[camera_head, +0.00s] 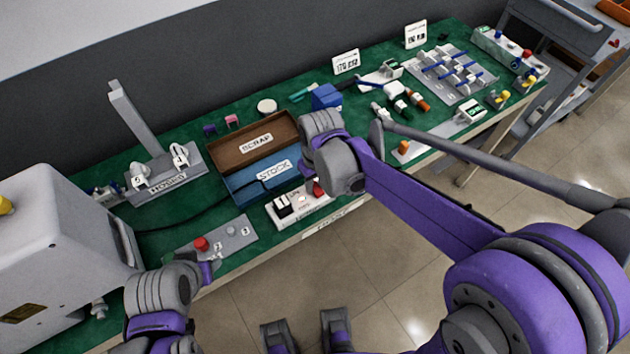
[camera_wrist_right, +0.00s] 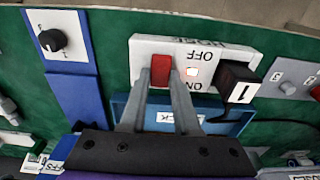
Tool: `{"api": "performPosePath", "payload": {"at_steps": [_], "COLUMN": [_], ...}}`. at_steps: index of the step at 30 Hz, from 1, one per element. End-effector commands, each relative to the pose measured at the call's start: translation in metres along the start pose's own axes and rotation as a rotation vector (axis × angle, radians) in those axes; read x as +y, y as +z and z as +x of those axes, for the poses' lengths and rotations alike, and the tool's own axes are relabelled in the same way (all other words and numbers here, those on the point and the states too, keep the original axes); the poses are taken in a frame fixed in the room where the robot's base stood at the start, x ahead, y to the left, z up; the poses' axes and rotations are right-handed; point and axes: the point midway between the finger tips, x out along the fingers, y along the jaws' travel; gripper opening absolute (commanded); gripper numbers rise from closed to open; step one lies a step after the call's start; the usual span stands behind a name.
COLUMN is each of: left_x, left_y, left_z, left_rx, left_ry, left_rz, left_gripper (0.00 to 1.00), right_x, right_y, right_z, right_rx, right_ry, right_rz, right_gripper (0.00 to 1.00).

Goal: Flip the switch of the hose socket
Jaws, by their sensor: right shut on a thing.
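The hose socket (camera_head: 300,207) is a white box at the table's front edge, in front of the blue bin. In the right wrist view the hose socket (camera_wrist_right: 190,44) appears upside down, with OFF and ON labels, a lit lamp (camera_wrist_right: 192,72) and a black plug marked 1 (camera_wrist_right: 236,88). Its red switch (camera_wrist_right: 161,68) sits between the fingertips of my right gripper (camera_wrist_right: 160,78), which is shut on it. In the head view this gripper (camera_head: 320,180) covers part of the box. My left gripper (camera_head: 208,272) is near the grey panel at lower left; its jaws are unclear.
A blue STOCK bin (camera_head: 236,186) and a brown SCRAP bin (camera_head: 213,157) stand behind the socket. A grey panel with a red button (camera_head: 201,243) lies left of it. A grey machine (camera_head: 55,250) fills the left side.

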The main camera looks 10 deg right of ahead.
Motion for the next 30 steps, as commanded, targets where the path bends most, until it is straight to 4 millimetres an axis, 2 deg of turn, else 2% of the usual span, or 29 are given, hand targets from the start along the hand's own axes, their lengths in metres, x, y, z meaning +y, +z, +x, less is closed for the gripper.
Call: {"api": "performPosePath", "payload": {"at_steps": [7,17,18,23,30], "left_x": [0.0000,0.0000,0.0000,0.0000,0.0000], "left_y": [-0.0002,-0.0003,-0.0003,-0.0003,-0.0003], "left_z": [-0.0004,-0.0004,-0.0004,-0.0004,-0.0004], "left_rx": [0.000,0.000,0.000,0.000,0.000], "left_ry": [0.000,0.000,0.000,0.000,0.000], "left_rz": [0.000,0.000,0.000,0.000,0.000], "left_gripper": [0.50,0.50,0.50,0.50,0.50], "right_x": [-0.0002,0.0000,0.0000,0.0000,-0.0001], "right_y": [0.0067,0.0059,0.0059,0.0059,0.0060], "right_z": [-0.0004,-0.0008,-0.0008,-0.0007,-0.0008], "right_rx": [0.190,0.217,0.217,0.216,0.216], "right_ry": [0.000,0.001,0.001,0.000,0.000], "right_rz": [0.000,0.000,0.000,0.000,0.000], "right_gripper": [0.00,0.00,0.32,0.60,0.60]}}
